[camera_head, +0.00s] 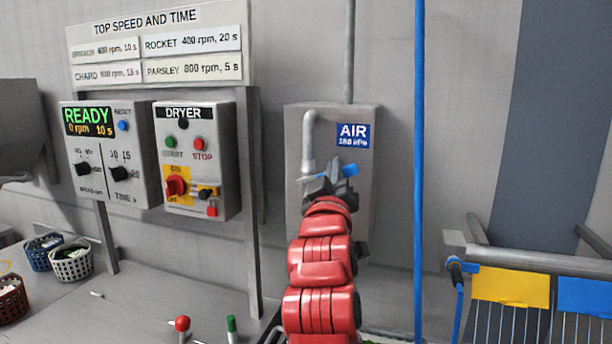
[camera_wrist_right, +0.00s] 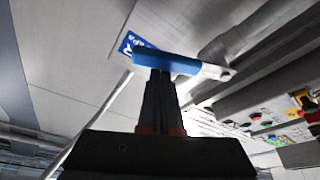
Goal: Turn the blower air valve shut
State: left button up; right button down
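The air valve has a blue-gripped lever; its blue end (camera_head: 350,170) shows just right of my right gripper, below the AIR sign (camera_head: 353,135). The lever points sideways to the right, across the line of the vertical grey pipe (camera_head: 309,140). My right gripper (camera_head: 330,183) is at the lever and hides most of the valve body. In the right wrist view the blue grip (camera_wrist_right: 165,62) lies across the tips of my right gripper (camera_wrist_right: 160,75), whose fingers are close together on it. A bare metal part runs from the grip to the pivot. My left gripper is out of view.
The dryer box (camera_head: 196,160) and the READY speed panel (camera_head: 108,155) are on the left. A blue vertical pipe (camera_head: 419,200) stands right of the valve. A rack with yellow (camera_head: 510,287) and blue tags is at lower right. Baskets (camera_head: 72,263) sit at lower left.

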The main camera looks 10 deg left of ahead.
jog(key=shift+d+f+b, duration=0.3)
jog(key=shift+d+f, duration=0.05)
jog(key=shift+f, duration=0.3)
jog(key=shift+d+f+b, duration=0.25)
jog(key=shift+d+f, duration=0.05)
jog(key=shift+f, duration=0.35)
